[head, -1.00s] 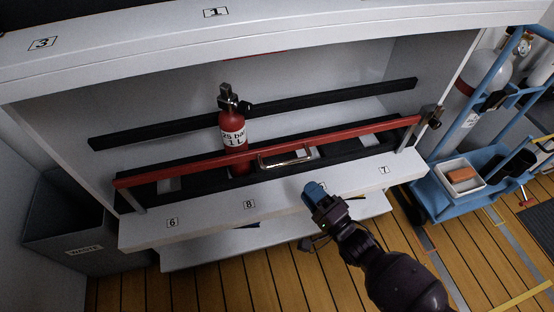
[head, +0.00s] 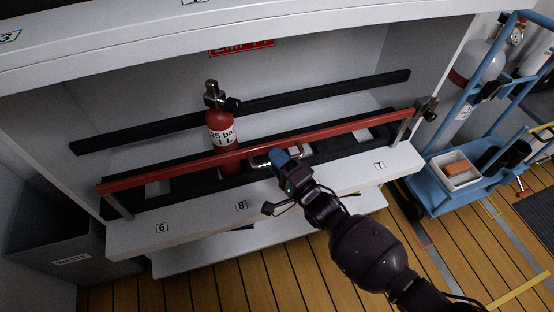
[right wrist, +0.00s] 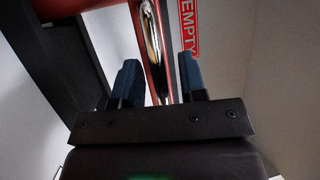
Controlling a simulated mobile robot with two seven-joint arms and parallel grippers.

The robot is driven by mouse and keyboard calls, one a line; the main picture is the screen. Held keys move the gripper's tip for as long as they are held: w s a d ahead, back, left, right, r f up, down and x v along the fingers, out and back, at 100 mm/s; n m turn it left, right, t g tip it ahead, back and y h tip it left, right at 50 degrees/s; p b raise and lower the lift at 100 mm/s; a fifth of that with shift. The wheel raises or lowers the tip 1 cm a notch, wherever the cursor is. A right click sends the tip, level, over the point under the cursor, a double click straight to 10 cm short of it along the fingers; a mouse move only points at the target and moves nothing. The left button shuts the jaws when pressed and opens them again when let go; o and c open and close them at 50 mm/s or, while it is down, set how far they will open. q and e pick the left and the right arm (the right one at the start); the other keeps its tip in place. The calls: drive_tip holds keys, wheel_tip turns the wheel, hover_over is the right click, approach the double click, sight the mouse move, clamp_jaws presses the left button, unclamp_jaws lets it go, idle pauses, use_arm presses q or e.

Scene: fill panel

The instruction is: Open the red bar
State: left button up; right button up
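The red bar (head: 330,132) runs across the front of the white cabinet, over the shelf, in the head view. A metal handle (head: 262,160) sits on it near the middle. A red cylinder (head: 221,128) stands upright behind the bar. My right gripper (head: 281,160) is at the handle's right end and hides part of it. In the right wrist view, its two blue fingers (right wrist: 160,78) are apart. The red bar (right wrist: 162,50) and the shiny handle (right wrist: 151,40) show in the gap between them. Whether a finger touches the handle I cannot tell. My left gripper is not in view.
A latch post (head: 425,110) stands at the bar's right end. A black rail (head: 340,94) crosses behind the cylinder. A grey waste bin (head: 60,235) is at the left, and a blue cart (head: 450,190) at the right. The wooden floor in front is clear.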

clamp_jaws()
drive_tip(key=shift+s+d, duration=0.1)
idle(0.3)
